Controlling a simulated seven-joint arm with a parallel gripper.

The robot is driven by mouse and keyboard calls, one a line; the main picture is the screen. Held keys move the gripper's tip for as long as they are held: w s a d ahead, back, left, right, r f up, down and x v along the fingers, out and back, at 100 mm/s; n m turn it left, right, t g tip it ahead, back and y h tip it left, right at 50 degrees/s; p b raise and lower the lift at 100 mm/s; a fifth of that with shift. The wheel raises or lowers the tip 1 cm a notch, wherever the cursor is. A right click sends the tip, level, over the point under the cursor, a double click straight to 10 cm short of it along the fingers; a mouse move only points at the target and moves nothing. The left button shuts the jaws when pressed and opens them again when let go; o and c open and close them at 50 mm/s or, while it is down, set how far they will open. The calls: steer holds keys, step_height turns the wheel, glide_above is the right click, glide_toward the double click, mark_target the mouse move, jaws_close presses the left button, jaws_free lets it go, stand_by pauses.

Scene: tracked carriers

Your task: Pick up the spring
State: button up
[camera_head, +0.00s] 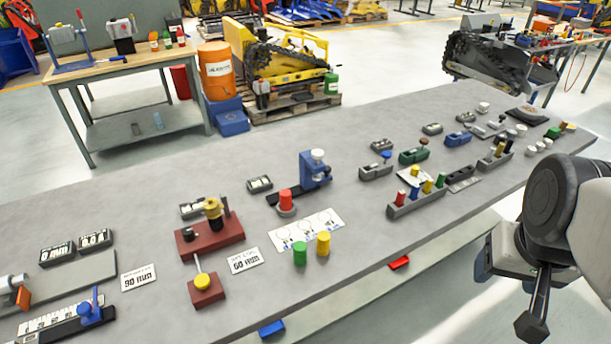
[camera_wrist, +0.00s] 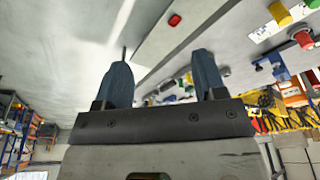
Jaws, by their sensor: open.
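I cannot pick out a spring for certain. A small gold, ringed piece (camera_head: 212,208) stands upright on a dark red base (camera_head: 225,236) left of the table's middle; it is too small to tell if it is a coil. My gripper shows at the right of the head view, beyond the table's front edge, with one bluish finger (camera_head: 483,264) visible. In the wrist view my gripper (camera_wrist: 163,65) has its two fingers wide apart with nothing between them. It is well away from the gold piece.
The long grey table (camera_head: 130,205) carries many small parts. A green cylinder (camera_head: 300,254) and a yellow cylinder (camera_head: 323,243) stand near its front edge. A blue stand (camera_head: 315,172) rises behind them. A red piece (camera_head: 399,262) lies below the front edge, also in the wrist view (camera_wrist: 174,20).

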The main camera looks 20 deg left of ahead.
steer(key=m+g+y, duration=0.2)
steer(key=m+y, duration=1)
steer(key=m, duration=0.2)
glide_toward(290, 194)
steer(key=s+d+r, duration=0.4)
steer(key=s, duration=0.2)
steer(key=w+a+f+m, duration=0.1)
steer(key=a+f+m, duration=0.1)
steer(key=w+a+f+m+t+y, duration=0.1)
steer(key=w+a+f+m, duration=0.3)
steer(key=shift+w+a+f+t+y, duration=0.15)
steer(key=shift+a+f+t+y, duration=0.15)
steer(key=shift+a+f+t, duration=0.1)
steer(key=shift+a, duration=0.15)
steer(key=shift+x, duration=1.15)
